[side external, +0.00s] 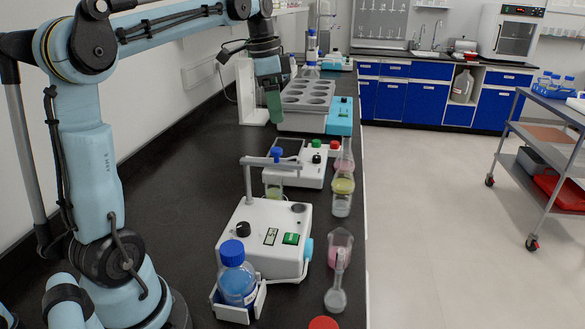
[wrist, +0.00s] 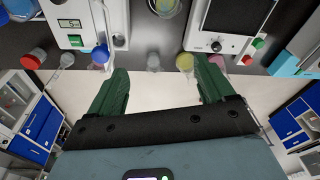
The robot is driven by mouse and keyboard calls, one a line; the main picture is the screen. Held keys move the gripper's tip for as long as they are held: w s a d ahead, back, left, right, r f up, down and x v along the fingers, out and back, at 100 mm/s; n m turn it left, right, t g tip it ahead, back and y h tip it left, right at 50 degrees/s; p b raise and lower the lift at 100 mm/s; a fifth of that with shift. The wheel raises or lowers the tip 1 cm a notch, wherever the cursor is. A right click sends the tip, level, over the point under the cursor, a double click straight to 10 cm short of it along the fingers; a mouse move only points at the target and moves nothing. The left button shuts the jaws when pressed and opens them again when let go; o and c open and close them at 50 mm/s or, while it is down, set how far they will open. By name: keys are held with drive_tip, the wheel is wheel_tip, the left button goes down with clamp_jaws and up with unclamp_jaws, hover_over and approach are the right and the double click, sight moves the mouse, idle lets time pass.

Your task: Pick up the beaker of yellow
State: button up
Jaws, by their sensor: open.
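My gripper (side external: 272,103) hangs high over the far part of the bench in the side view, fingers down. In the wrist view its green fingers (wrist: 160,72) are spread apart with nothing held between them. A clear beaker with yellowish liquid (side external: 275,187) stands beside the middle white device, nearer the camera than my gripper. A vessel with yellowish contents shows at the wrist view's top edge (wrist: 166,6), cut off. A rounded yellow vessel (side external: 343,184) stands near the bench's right edge; it also shows in the wrist view (wrist: 185,62).
A pink vessel (side external: 344,157) and a clear flask (side external: 341,206) flank the rounded yellow vessel. White devices (side external: 265,235) and a grey multi-well unit (side external: 306,97) occupy the bench. A blue-capped bottle (side external: 236,279) stands in front. The dark bench left of the devices is clear.

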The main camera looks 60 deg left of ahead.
drive_tip(key=a+f+m, duration=0.1)
drive_tip(key=a+f, duration=0.1)
drive_tip(key=a, duration=0.2)
approach(273, 179)
drive_tip(key=shift+w+g+h, duration=0.3)
drive_tip(key=shift+w, duration=0.2)
drive_tip(key=f, duration=0.7)
drive_tip(key=shift+w+d+f, duration=0.15)
drive_tip(key=shift+w+d, duration=0.1)
drive_tip(key=shift+w, duration=0.1)
drive_tip(key=shift+f, duration=2.65)
drive_tip(key=shift+c, duration=0.5)
drive_tip(key=c, duration=1.1)
drive_tip(key=shift+c, duration=0.3)
drive_tip(key=shift+r, duration=0.2)
